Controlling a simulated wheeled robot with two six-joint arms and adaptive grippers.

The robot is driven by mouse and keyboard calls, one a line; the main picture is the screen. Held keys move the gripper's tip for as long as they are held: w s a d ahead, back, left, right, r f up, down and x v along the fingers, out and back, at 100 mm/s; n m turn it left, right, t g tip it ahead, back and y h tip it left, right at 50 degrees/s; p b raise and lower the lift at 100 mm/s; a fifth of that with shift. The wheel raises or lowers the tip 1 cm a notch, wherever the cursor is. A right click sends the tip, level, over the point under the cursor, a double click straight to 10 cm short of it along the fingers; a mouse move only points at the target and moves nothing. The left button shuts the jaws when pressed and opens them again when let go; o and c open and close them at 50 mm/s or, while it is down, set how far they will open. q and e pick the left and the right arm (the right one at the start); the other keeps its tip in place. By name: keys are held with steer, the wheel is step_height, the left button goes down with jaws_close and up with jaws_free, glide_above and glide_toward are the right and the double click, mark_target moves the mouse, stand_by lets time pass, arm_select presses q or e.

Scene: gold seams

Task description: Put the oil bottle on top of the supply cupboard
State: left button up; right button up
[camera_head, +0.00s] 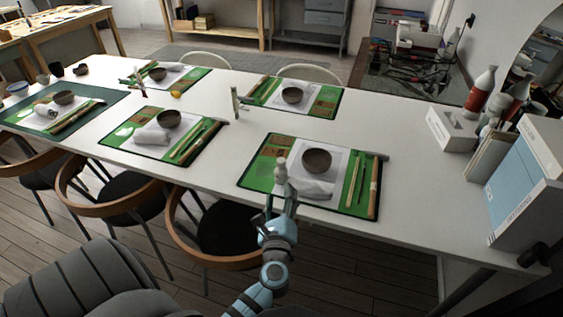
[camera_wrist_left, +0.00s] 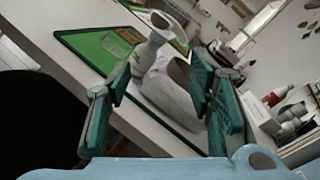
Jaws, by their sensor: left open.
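A small pale bottle (camera_head: 280,170), probably the oil bottle, stands at the front left part of the nearest green place mat (camera_head: 262,178), beside a grey cloth. In the left wrist view, the pale bottle (camera_wrist_left: 148,50) shows ahead between the fingers. My left gripper (camera_head: 280,194) is open just in front of the bottle at the table's front edge; the wrist view shows its green-padded fingers (camera_wrist_left: 162,80) apart. I cannot tell whether they touch the bottle. A grey drawer unit (camera_head: 324,18) stands at the back; I cannot tell whether it is the supply cupboard. My right gripper is not in view.
The long white table (camera_head: 408,165) carries several place mats with bowls, cloths and sticks. A bowl (camera_head: 317,160) sits just right of the bottle. Boxes and a red-and-white bottle (camera_head: 481,90) crowd the right end. Chairs (camera_head: 215,222) line the front edge.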

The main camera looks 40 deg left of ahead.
mark_target(281, 164)
arm_select(q)
steer(key=w+a+m, duration=0.2)
steer(key=w+a, duration=0.1)
steer(key=w, duration=0.1)
steer(key=w+a+m+b, duration=0.1)
steer(key=w+a+m, duration=0.2)
steer(key=w, duration=0.1)
steer(key=w+a+m+b, duration=0.1)
steer(key=w+a+m, duration=0.1)
steer(key=w+a, duration=0.1)
steer(key=shift+w, duration=0.45)
steer(key=shift+s+d+r, duration=0.1)
jaws_close()
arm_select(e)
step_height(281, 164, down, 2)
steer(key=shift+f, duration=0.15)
